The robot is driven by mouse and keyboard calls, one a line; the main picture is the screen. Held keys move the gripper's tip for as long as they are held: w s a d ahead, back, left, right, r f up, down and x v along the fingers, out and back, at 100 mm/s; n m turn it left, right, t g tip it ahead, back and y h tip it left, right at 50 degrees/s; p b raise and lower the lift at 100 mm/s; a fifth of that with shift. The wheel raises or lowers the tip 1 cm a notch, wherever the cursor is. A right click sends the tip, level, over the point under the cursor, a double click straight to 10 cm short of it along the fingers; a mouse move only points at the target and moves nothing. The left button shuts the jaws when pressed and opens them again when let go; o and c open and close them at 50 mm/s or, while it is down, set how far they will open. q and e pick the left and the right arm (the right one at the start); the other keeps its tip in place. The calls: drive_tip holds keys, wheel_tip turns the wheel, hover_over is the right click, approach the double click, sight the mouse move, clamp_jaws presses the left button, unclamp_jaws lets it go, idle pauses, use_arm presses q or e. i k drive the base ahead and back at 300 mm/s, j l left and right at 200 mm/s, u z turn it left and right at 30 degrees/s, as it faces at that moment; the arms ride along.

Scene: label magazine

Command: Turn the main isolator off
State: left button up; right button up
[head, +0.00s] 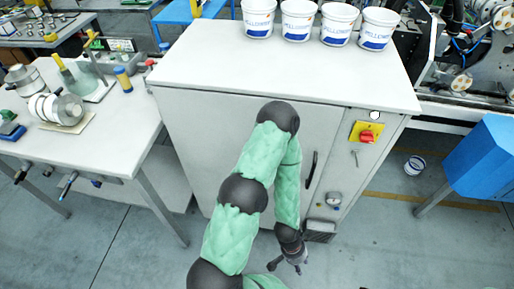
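The main isolator (367,136) is a red rotary switch on a yellow plate, at the upper right of the grey cabinet's front. Its handle looks roughly level, but it is too small to read its marked position. My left gripper (287,266) hangs low in front of the cabinet, below and to the left of the isolator and well apart from it. Its dark fingers look spread, with nothing between them. My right gripper is not in view.
Several white tubs stand on top. A workbench (105,135) is at left, a blue box (485,158) at right. Floor space lies before the cabinet's right side.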

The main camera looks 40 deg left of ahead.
sight(366, 137)
drive_tip(key=i+l+u, duration=0.15)
drive_tip(key=u, duration=0.25)
drive_tip(key=i+l+u, duration=0.1)
drive_tip(key=u, duration=0.3)
drive_tip(key=i+l+u, duration=0.1)
drive_tip(key=l+u, duration=0.2)
drive_tip(key=u, duration=0.15)
drive_tip(key=l+u, duration=0.25)
drive_tip(key=u, duration=0.15)
